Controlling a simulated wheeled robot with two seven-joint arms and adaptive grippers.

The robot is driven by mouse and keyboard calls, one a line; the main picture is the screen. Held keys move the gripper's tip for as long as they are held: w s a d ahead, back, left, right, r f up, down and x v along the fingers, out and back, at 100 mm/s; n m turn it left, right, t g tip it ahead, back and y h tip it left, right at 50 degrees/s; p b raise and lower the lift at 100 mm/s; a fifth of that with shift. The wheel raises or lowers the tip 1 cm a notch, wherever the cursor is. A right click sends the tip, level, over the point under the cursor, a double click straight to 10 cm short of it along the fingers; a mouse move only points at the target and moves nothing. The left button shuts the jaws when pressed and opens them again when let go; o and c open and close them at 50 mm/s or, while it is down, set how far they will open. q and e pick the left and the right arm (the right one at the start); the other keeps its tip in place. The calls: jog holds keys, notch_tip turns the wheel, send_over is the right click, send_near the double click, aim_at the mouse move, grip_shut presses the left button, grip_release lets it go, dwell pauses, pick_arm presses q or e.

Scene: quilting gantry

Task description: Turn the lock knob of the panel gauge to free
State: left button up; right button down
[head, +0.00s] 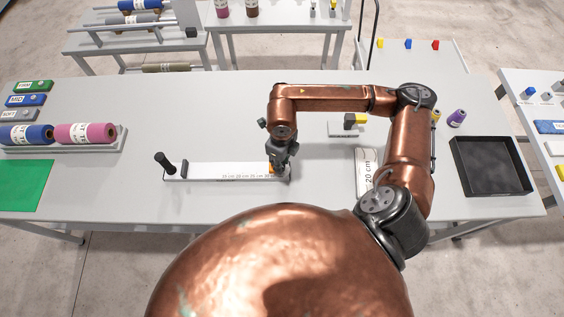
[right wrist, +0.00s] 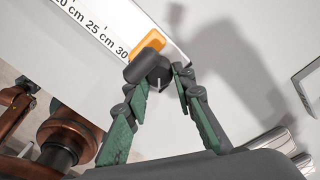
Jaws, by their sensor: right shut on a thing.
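The panel gauge (head: 205,171) is a long white bar with centimetre marks, lying on the table in the head view. A black upright post (head: 164,163) stands at its left end. At its right end is an orange piece (right wrist: 150,43), seen in the right wrist view beside the 30 cm mark. The dark lock knob (right wrist: 160,75) sits next to it, with a pale line on its face. My right gripper (head: 281,164) points down over this end, its green-padded fingers (right wrist: 159,84) shut around the knob. The knob's setting is unclear. My left gripper is out of view.
A white piece marked 20 cm (head: 366,162) and a small block with a yellow part (head: 352,119) lie right of the gauge. A black tray (head: 459,166) is at the right. Blue and pink rolls (head: 85,133) and a green mat (head: 24,184) lie left.

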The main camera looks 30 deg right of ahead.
dwell(0.3)
jog(key=c, duration=1.6)
grip_release()
jog(key=shift+r, duration=0.1)
notch_tip(320, 180, up, 12)
jog(key=shift+f, duration=0.1)
